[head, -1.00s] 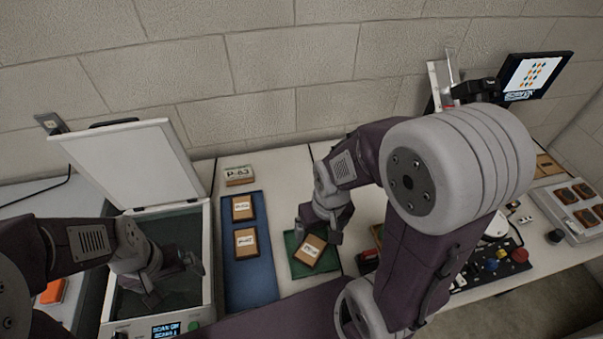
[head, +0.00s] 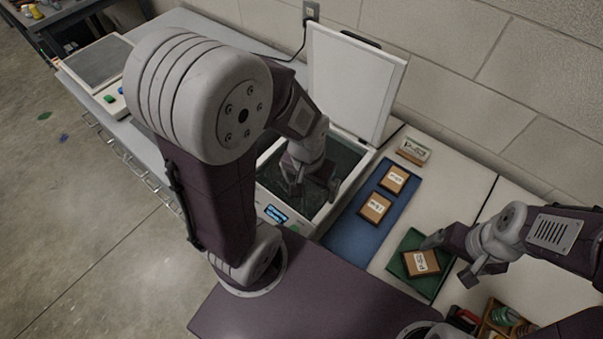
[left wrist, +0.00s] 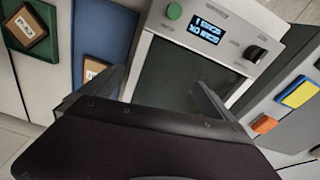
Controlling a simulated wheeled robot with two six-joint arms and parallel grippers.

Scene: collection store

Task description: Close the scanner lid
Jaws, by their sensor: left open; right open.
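The scanner (head: 262,190) has its white lid (head: 350,82) standing open, raised at the back toward the wall. Its dark glass bed (head: 343,158) is exposed and I see nothing lying on it. My left gripper (head: 308,192) is open and empty above the bed, below the raised lid. In the left wrist view, the open fingers (left wrist: 160,88) are spread over the dark glass (left wrist: 172,75), with the lit display (left wrist: 205,31) beyond. My right gripper (head: 458,258) is open beside a labelled brown block (head: 421,262) in the green tray (head: 410,243).
A blue tray (head: 347,232) with two labelled brown blocks lies right of the scanner. A labelled block (head: 413,151) stands behind it. Another device (head: 100,65) sits at the far left. A wooden box (head: 500,318) stands at the lower right.

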